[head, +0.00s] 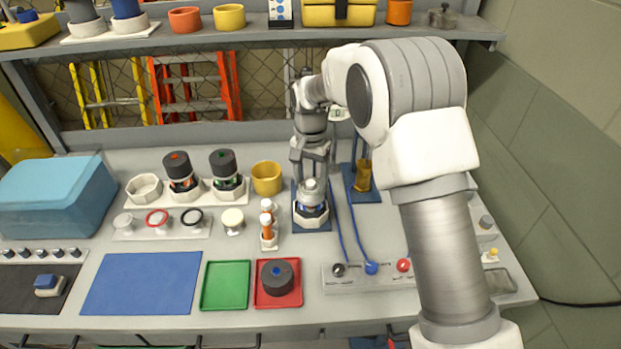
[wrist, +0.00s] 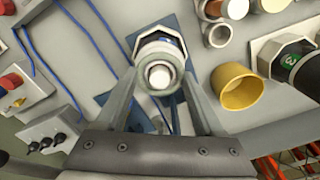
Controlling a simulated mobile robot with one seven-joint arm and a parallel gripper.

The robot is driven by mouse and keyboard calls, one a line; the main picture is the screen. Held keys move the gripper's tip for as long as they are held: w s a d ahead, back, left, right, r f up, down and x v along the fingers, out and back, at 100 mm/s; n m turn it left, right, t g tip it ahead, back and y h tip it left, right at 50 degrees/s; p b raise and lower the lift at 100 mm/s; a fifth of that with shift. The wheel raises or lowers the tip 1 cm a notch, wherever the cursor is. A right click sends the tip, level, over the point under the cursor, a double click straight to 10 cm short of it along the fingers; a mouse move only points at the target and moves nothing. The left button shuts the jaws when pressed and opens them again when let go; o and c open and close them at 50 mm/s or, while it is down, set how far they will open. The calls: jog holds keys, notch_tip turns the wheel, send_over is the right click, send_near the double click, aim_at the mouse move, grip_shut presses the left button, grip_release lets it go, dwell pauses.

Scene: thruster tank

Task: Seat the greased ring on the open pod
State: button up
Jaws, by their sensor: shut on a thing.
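The open pod (head: 312,212) stands upright in a white octagonal holder on a blue base plate, with blue and dark parts inside. My gripper (head: 312,178) points down right above it and is shut on a pale grey round piece with a white knob (head: 312,190). In the wrist view this piece (wrist: 160,77) sits between my fingertips (wrist: 162,90), in line with the pod (wrist: 162,42) behind it. I cannot tell whether it touches the pod or whether it carries the greased ring. A red ring (head: 157,217) and a black ring (head: 192,216) rest on a white rack.
Two capped pods (head: 180,172) stand at the back left, with a yellow cup (head: 267,178) beside them. A dark cap with a blue dot (head: 276,276) lies in a red tray (head: 276,304). Orange-and-white bottles (head: 267,228) stand close left; blue cables (head: 355,235) run right.

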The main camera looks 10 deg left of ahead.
dwell(0.3)
jog(key=o, duration=1.3)
notch_tip(320, 180, up, 17)
jog(key=shift+r+p, duration=0.2)
jog(key=shift+p, duration=0.1)
